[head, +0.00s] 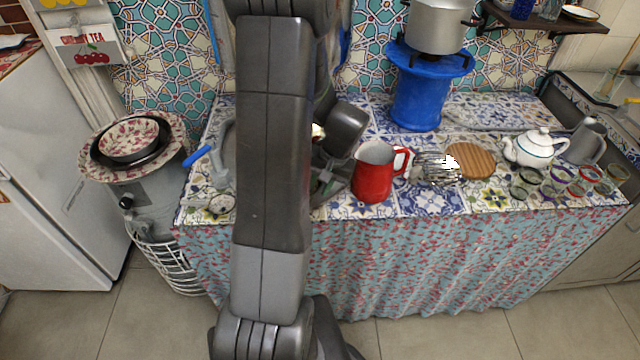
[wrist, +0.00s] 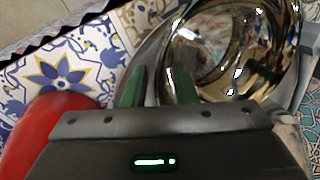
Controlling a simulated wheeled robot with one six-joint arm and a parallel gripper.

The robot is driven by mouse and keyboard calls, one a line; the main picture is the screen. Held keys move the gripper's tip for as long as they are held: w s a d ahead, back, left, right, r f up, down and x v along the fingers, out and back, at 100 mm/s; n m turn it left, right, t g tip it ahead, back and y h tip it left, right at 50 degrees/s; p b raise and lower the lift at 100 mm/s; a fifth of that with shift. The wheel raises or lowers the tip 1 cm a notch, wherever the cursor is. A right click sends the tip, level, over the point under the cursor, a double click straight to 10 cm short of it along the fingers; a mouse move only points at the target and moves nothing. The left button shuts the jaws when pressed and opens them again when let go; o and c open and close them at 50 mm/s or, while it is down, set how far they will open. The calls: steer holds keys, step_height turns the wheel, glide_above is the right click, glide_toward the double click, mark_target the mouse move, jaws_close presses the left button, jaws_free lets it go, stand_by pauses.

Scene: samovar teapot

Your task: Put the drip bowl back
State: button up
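In the wrist view a shiny, round metal piece (wrist: 222,50) with a mirror-like inside and a grey rim lies just beyond my fingers. I cannot tell whether it is the drip bowl or part of the samovar. My gripper (wrist: 160,84) has its two green fingers apart, near the rim at the piece's lower left. No drip bowl can be made out for certain there.
A red jug (head: 374,176) stands close right of my gripper. Farther right are a whisk (head: 436,170), a round wooden board (head: 470,160), a white teapot (head: 533,148) and several glasses. A blue stand (head: 418,98) carries a pot (head: 438,26). A patterned bowl (head: 130,138) sits left.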

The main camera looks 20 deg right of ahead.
steer(key=shift+r, duration=0.15)
steer(key=v, duration=1.2)
steer(key=shift+p, duration=0.4)
steer(key=shift+w, duration=0.1)
